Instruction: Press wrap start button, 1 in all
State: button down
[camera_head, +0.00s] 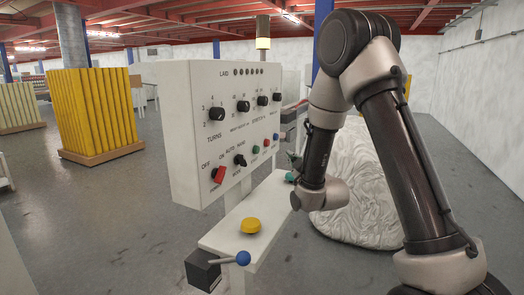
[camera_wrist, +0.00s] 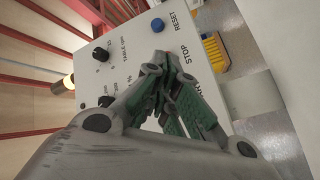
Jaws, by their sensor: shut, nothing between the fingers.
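The control panel (camera_head: 230,115) is a white upright box at the middle of the head view. A green button (camera_head: 256,149), a red button (camera_head: 266,142) and a blue button (camera_head: 275,136) sit in a row at its lower right. The button labels are too small to read there. My gripper (camera_head: 291,156) is shut and empty, just right of and below these buttons. In the wrist view my gripper (camera_wrist: 160,62) points at the panel and covers the area beside the STOP label. The blue button shows beside RESET. Contact cannot be told.
Dark knobs (camera_head: 216,114) and a red switch (camera_head: 218,174) are on the panel. A white shelf below it carries a yellow button (camera_head: 250,225) and a blue-knobbed lever (camera_head: 243,258). A wrapped white bulk (camera_head: 358,190) stands behind my arm. Yellow stacks (camera_head: 95,112) stand at left.

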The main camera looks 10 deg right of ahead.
aim_at(256, 150)
jog(key=w+a, duration=0.5)
jog(key=a, duration=0.2)
dwell(0.6)
jog(key=shift+w+a, duration=0.1)
jog(key=shift+a, duration=0.1)
dwell(1.1)
jog(key=shift+w+a, duration=0.2)
jog(key=shift+a, duration=0.05)
